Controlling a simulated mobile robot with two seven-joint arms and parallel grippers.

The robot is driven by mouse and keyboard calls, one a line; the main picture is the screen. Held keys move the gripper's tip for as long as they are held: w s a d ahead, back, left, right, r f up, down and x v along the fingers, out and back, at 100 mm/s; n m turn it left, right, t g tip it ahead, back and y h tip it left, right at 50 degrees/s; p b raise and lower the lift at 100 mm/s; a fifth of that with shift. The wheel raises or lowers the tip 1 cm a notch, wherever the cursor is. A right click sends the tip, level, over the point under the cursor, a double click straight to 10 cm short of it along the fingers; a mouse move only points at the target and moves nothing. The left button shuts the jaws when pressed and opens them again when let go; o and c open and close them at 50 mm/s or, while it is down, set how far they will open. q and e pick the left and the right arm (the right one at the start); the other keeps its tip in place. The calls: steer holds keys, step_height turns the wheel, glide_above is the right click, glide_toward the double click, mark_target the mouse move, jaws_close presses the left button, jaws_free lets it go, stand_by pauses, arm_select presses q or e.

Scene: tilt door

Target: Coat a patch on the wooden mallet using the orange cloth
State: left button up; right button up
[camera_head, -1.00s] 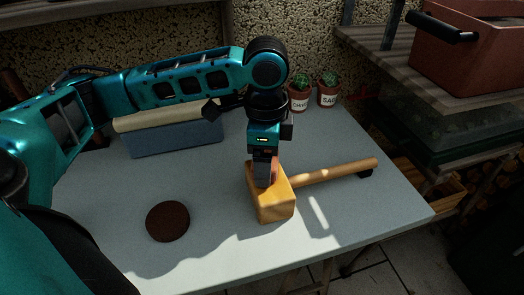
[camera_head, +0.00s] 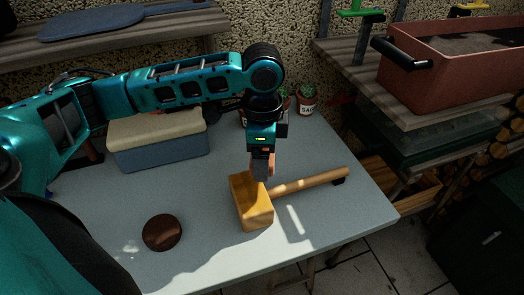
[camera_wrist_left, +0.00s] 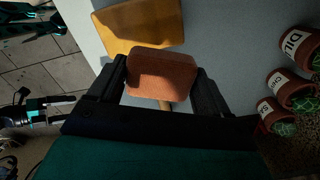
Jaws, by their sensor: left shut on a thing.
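The wooden mallet lies on the grey table, with its yellow-tan head (camera_head: 252,206) toward the front and its handle (camera_head: 312,182) pointing right. My left gripper (camera_head: 262,172) points down at the back edge of the head, near where the handle starts. It is shut on the orange cloth, a rounded orange-brown pad (camera_wrist_left: 162,72) between the fingers in the left wrist view. There the mallet head (camera_wrist_left: 140,24) shows just beyond the pad; I cannot tell whether they touch. The cloth mostly hides the handle there.
A dark brown round disc (camera_head: 162,232) lies on the table at front left. A blue box with a cream top (camera_head: 158,150) stands at back left. Small potted cacti (camera_head: 306,102) stand at the back. A shelf with a terracotta planter (camera_head: 445,75) is at right. The table's front is clear.

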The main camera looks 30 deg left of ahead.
arm_select(q)
steer(key=shift+r+p, duration=0.35)
steer(key=shift+r, duration=0.45)
steer(key=shift+r+p, duration=0.3)
steer(key=shift+r, duration=0.5)
arm_select(e)
steer(key=shift+s+r, duration=0.2)
steer(key=shift+r, duration=0.35)
steer(key=shift+s+r, duration=0.2)
steer(key=shift+r, duration=0.3)
steer(key=shift+d, duration=0.1)
